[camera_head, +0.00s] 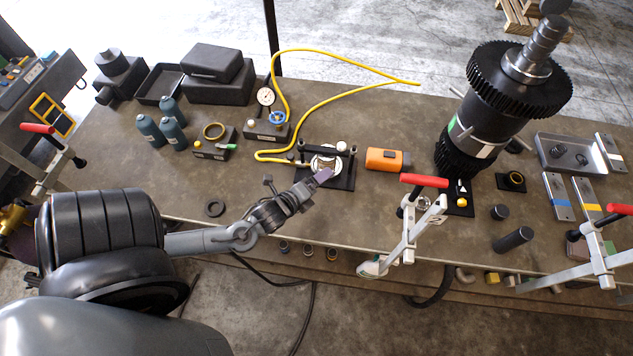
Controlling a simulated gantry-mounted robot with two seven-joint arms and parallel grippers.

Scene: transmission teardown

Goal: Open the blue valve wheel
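The blue valve wheel (277,117) is small and sits on a dark block with a round white gauge (266,97), left of the table's middle. A yellow hose runs close beside it. My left gripper (324,176) reaches in from the left, in front of and to the right of the wheel and apart from it. Its fingertips are over or near a dark fixture plate with a round silver part (326,162). The fingers are too small to tell whether they are open or shut. My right gripper is not in view.
The yellow hose (345,60) loops across the back. Teal bottles (172,133) and a block with a brass ring (214,131) stand left of the wheel.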

